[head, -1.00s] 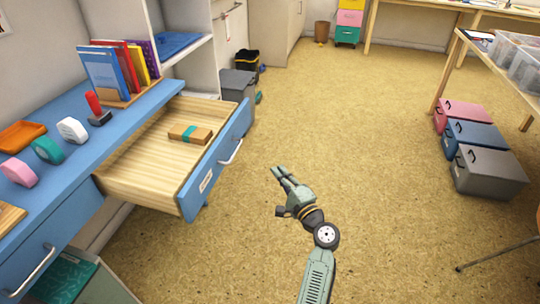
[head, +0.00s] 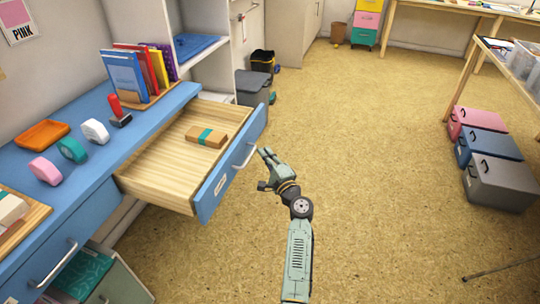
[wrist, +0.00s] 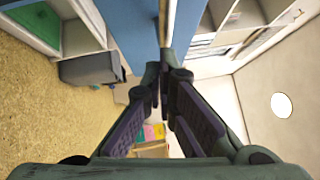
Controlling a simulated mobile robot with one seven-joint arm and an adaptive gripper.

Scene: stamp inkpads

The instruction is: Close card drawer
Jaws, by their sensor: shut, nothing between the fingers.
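The card drawer (head: 150,178) is pulled out from the blue desk (head: 95,195). It has a pale wooden inside, a blue front (head: 216,188) with a label, and a silver handle (head: 245,157). A small tan card bundle with a teal band (head: 206,137) lies inside. My gripper (head: 266,153) is shut and empty. In the head view its tips are just right of the handle; whether they touch it I cannot tell. In the wrist view my gripper (wrist: 163,70) has its fingertips together, with a blue panel just beyond them.
A grey bin (head: 252,88) stands behind the drawer. Coloured boxes (head: 500,182) sit at right. The floor between is clear.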

